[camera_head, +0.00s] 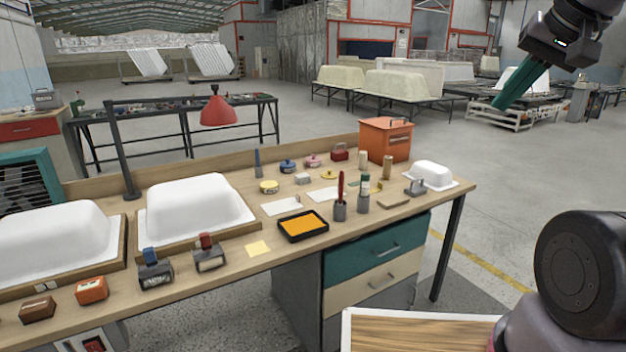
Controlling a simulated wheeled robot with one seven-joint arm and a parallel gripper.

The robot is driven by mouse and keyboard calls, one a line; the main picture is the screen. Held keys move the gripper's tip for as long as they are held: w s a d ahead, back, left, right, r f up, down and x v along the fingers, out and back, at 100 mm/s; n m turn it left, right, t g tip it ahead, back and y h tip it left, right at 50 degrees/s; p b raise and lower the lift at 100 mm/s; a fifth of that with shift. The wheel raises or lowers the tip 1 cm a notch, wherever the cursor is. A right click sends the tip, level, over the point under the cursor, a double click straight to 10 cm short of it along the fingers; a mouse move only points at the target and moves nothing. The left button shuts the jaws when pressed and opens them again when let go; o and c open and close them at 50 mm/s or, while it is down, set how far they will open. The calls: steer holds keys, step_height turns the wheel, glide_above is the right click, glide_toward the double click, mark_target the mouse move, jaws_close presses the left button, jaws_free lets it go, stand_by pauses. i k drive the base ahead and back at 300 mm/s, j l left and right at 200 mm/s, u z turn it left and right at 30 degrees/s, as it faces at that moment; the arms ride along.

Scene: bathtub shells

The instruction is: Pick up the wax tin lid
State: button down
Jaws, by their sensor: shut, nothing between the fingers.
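Several small round tin-like items stand on the workbench (235,262): a yellow one (268,187), a blue one (288,165) and a pink one (312,160). A small flat yellow piece (329,175) lies to their right. They are too small for me to tell which is the wax tin lid. My gripper (503,102) has teal fingers and is at the upper right, shut and empty. It is raised to the right of the bench, apart from all these items.
An orange box (386,140) stands at the bench's back edge. A red lamp (218,110) overhangs the left part. White tub moulds (195,205), a black tray with orange content (303,226) and upright tool holders (340,209) crowd the top. Open floor lies beyond.

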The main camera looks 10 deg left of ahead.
mark_target(327, 175)
steer(key=i+l+u, duration=0.4)
steer(key=i, duration=0.4)
steer(key=i+l+u, duration=0.45)
steer(key=i+l, duration=0.3)
